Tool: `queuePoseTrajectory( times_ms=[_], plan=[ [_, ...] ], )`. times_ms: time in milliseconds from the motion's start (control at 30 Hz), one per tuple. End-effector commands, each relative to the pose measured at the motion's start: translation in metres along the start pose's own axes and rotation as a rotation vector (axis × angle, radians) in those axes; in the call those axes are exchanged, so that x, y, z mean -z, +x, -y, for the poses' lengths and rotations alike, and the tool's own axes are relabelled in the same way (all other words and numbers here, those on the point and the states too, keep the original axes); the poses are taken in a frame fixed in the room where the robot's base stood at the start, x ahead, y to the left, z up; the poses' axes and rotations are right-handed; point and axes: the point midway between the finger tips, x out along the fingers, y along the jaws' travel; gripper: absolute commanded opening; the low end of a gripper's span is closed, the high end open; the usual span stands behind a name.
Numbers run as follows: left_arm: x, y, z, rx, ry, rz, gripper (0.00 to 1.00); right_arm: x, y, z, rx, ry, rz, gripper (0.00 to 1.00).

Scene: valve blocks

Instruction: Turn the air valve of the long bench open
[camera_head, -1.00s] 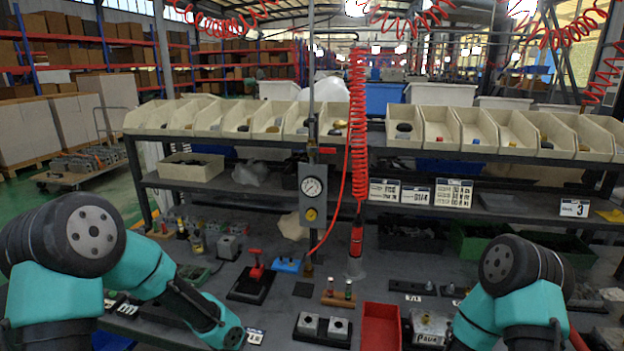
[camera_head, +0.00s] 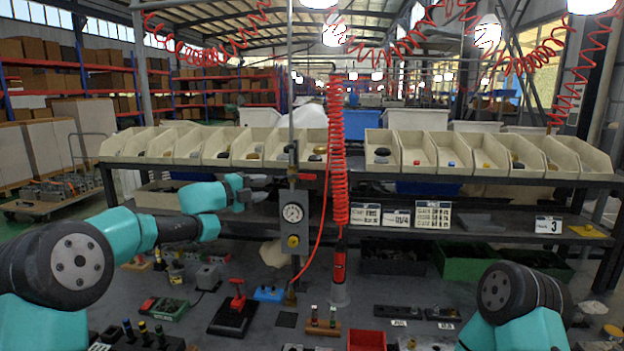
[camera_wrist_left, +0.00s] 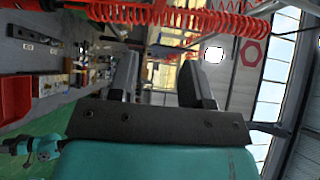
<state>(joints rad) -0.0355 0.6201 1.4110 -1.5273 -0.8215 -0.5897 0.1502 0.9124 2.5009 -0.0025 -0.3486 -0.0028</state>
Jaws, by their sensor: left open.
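The air valve is on the upright pipe of the long bench (camera_head: 395,181), just above the gauge panel. Its red lever (camera_head: 307,177) points sideways to the right, across the pipe. The panel has a round gauge (camera_head: 292,213) and a yellow knob below. My left gripper (camera_head: 260,188) is raised to about the lever's height, left of the pipe, with its fingers toward it and a small gap between. It is open and empty; the wrist view shows its two fingers apart (camera_wrist_left: 160,78). I cannot single out the lever there. My right gripper is out of view below the frame.
A red coiled hose (camera_head: 336,140) hangs just right of the pipe. Part bins (camera_head: 428,150) line the upper shelf behind.

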Motion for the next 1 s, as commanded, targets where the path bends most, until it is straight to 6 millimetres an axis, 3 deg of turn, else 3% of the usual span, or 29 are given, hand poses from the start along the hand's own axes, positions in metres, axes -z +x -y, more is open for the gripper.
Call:
queuePoseTrajectory(
  times_ms=[467, 667, 1000],
  plan=[
    [0.000, 0.008, -0.001, -0.001, 0.001, -0.002, 0.45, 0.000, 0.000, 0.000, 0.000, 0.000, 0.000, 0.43],
    [0.001, 0.031, -0.002, -0.001, 0.001, -0.002, 0.45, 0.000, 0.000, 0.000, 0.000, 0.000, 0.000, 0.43],
    [0.000, 0.087, -0.002, -0.001, 0.001, -0.001, 0.45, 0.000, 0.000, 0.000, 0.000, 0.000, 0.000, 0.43]
  ],
)
